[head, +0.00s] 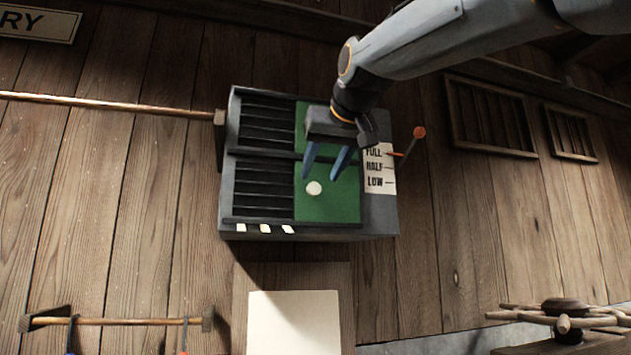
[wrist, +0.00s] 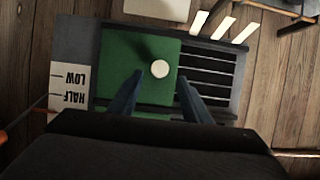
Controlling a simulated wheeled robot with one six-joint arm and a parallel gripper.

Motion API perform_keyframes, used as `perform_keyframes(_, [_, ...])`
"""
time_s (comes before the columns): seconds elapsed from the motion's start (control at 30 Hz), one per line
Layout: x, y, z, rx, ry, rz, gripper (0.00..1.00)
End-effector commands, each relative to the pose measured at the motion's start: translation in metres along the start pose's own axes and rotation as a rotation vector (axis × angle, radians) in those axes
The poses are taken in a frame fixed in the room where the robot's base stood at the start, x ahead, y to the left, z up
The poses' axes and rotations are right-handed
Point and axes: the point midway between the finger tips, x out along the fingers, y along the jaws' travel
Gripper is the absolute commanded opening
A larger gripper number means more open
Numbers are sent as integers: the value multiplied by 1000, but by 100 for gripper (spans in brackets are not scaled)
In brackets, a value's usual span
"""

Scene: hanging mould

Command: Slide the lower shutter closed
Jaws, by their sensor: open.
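The lower shutter (head: 338,205) is a green panel with a round white knob (head: 314,188), in the right half of the lower row of a dark grey wall box. Dark slats (head: 262,188) show uncovered in the left half of that row. My gripper (head: 320,177) is open and empty in front of the green panel, its blue fingers pointing down toward the knob. In the wrist view the knob (wrist: 160,69) appears just beyond and between the two fingertips (wrist: 158,78). I cannot tell the gap in depth; no grip on it shows.
An upper green panel (head: 301,125) is partly hidden behind my gripper. A FULL/HALF/LOW label (head: 376,168) and an orange-tipped lever (head: 419,132) are at the box's right side. White tabs (head: 265,228) line its lower edge.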

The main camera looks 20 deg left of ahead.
Motion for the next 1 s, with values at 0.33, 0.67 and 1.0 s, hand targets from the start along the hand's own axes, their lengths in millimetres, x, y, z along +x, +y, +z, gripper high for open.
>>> perform_keyframes(0.33, [45,0,0,0,-2,1,44])
perform_keyframes(0.67, [51,1,0,0,0,1,44])
perform_keyframes(1.0, [50,1,0,0,-1,1,0])
